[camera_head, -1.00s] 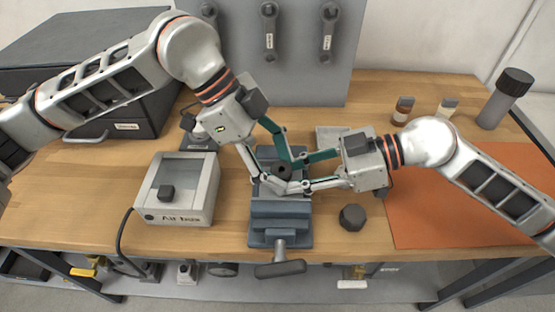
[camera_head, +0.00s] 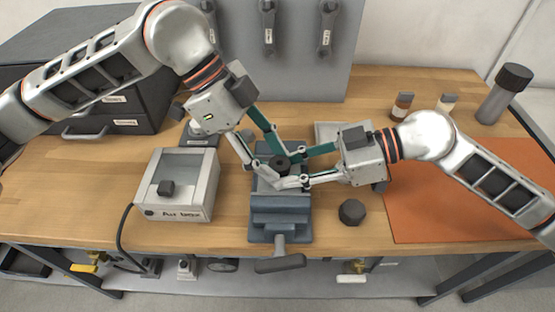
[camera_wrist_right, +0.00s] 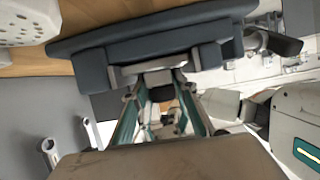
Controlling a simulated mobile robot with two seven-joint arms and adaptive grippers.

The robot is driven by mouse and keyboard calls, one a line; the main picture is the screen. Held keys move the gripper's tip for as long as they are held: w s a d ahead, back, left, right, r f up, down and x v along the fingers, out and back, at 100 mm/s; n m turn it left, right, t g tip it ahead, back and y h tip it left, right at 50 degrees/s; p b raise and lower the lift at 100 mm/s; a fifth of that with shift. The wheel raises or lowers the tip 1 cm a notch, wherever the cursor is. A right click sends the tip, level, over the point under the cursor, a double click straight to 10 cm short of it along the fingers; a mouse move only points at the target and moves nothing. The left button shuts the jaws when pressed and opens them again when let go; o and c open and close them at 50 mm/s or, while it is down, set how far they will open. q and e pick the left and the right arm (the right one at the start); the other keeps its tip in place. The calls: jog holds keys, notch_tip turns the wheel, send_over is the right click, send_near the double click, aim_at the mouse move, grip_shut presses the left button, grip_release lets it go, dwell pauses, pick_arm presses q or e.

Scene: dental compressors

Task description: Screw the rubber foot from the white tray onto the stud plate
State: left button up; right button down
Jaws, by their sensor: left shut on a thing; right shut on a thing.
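The dark round rubber foot (camera_head: 282,163) shows a darker centre and sits above the blue-grey vise (camera_head: 281,222), among the fingertips of both grippers. My left gripper (camera_head: 278,166) reaches down from the upper left and is shut, apparently on the foot. My right gripper (camera_head: 291,169) comes in from the right, lower and flatter. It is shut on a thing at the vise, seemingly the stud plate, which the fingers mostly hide. In the right wrist view its fingers (camera_wrist_right: 160,85) converge just below the vise (camera_wrist_right: 150,42). The pale tray (camera_head: 328,129) lies behind my right gripper, partly hidden.
A grey box (camera_head: 182,190) with a cable stands left of the vise. A dark knob (camera_head: 351,212) lies right of it. An orange mat (camera_head: 430,220) covers the right side. Small bottles (camera_head: 402,107) and a dark-capped cylinder (camera_head: 504,94) stand at the back right.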

pick_arm(q)
jog(key=shift+v, duration=1)
jog(key=c, duration=0.7)
jog(key=shift+o, duration=0.2)
jog(key=shift+s, duration=0.1)
